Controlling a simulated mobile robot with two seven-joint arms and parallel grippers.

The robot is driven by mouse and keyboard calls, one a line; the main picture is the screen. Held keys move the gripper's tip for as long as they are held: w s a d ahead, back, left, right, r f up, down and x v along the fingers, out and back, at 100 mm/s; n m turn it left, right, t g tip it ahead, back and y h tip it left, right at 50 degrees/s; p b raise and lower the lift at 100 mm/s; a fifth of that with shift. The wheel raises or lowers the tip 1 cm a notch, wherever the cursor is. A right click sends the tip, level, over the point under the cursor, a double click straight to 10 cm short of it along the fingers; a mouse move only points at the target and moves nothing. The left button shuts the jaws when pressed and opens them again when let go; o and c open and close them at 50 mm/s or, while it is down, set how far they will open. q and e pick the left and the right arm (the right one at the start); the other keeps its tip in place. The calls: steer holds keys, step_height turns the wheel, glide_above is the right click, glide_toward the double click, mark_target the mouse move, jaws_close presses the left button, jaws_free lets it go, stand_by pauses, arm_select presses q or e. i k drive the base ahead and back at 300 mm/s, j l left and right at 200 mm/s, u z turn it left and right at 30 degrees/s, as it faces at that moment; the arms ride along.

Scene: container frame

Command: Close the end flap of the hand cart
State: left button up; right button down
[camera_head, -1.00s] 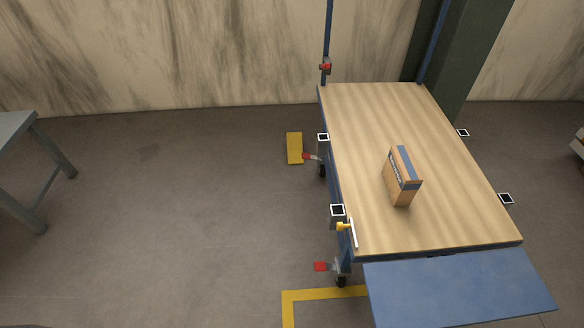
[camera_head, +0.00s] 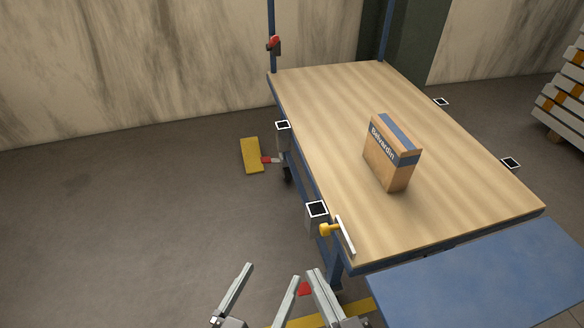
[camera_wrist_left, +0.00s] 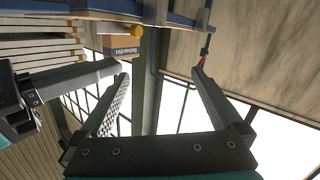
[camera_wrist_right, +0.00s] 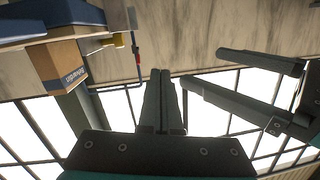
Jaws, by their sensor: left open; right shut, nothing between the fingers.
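The hand cart (camera_head: 350,100) has a wooden deck on a blue frame. Its blue end flap (camera_head: 490,280) is folded out at the near end, sloping away from the deck edge, and is cut off by the picture edge. A yellow knob (camera_head: 328,229) with a pale bar sits at the near left corner of the deck. My left gripper (camera_head: 273,272) is open and empty, left of that corner. My right gripper (camera_head: 316,272) is shut and empty, just below the knob in the head view and left of the flap. Neither visibly touches the flap.
A carton (camera_head: 390,155) stands on the deck. Grey square sockets (camera_head: 317,209) line the deck sides. A yellow block (camera_head: 251,155) lies on the floor by a red-pedalled caster. A stack of slats (camera_head: 566,100) is at far right. The floor at left is clear.

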mark_target(528, 275)
steer(key=i, duration=0.15)
steer(key=l+u, duration=0.1)
steer(key=u, duration=0.3)
steer(key=k+l+u, duration=0.1)
steer(key=u, duration=0.3)
steer(key=k+l+u, duration=0.2)
steer(key=u, duration=0.2)
steer(key=k+u, duration=0.25)
steer(key=u, duration=0.15)
steer(key=k+l+u, duration=0.1)
steer(key=k+u, duration=0.45)
steer(key=u, duration=0.25)
steer(key=k+l+z, duration=0.15)
steer(key=k, duration=0.15)
steer(key=k+l+z, duration=0.15)
steer(key=k+z, duration=0.1)
steer(key=z, duration=0.25)
steer(key=k+z, duration=0.15)
steer(key=z, duration=0.2)
steer(key=k+l+z, duration=0.1)
steer(key=z, duration=0.25)
